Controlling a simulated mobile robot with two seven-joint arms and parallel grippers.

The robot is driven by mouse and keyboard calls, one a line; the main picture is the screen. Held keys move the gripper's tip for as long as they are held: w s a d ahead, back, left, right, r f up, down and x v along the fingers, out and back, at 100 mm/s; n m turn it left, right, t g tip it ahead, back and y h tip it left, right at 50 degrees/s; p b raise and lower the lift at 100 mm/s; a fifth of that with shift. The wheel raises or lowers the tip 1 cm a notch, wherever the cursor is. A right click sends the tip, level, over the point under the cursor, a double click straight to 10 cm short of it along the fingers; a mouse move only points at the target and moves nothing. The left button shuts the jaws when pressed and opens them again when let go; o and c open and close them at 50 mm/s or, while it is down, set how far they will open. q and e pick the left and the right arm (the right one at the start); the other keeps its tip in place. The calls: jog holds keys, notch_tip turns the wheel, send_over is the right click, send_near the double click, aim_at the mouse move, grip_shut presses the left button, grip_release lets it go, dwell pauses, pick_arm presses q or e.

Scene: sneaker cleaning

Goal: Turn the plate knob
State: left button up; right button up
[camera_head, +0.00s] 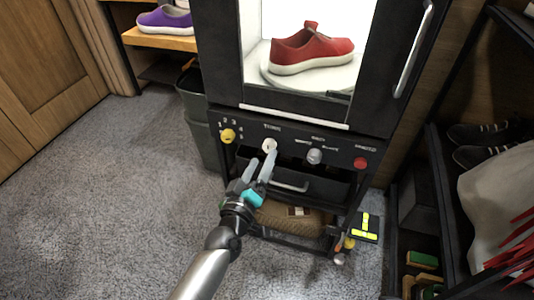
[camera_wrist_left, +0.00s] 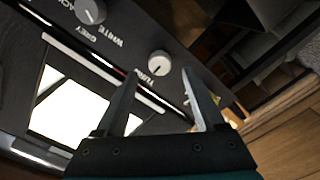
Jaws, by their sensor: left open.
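The white plate knob (camera_head: 269,145) sits on the black control panel (camera_head: 340,147) of the cabinet, under a small printed label. In the left wrist view the knob (camera_wrist_left: 159,63) shows round and pale, with a dark mark on its face. My left gripper (camera_head: 260,164) is open and empty, just below the knob in the head view. In the left wrist view its two fingertips (camera_wrist_left: 160,80) point toward the panel, with the knob beyond and between them. I cannot tell any contact. The round plate (camera_head: 265,75) carries a red sneaker (camera_head: 310,50) in the lit chamber. My right gripper is not in view.
A yellow knob (camera_head: 228,135) is left of the white one; a silver knob (camera_head: 314,156) and a red button (camera_head: 360,162) are right. A drawer handle (camera_head: 290,187) lies below. A grey bin (camera_head: 195,110) stands left; shelves stand right. Carpet at left is clear.

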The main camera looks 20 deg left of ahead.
aim_at(268, 149)
pick_arm(q)
jog(key=shift+w+d+b, duration=0.1)
jog(key=shift+w+b, duration=0.45)
jog(key=shift+w, duration=1.75)
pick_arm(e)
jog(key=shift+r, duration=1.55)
pick_arm(q)
jog(key=shift+c, duration=0.3)
grip_shut()
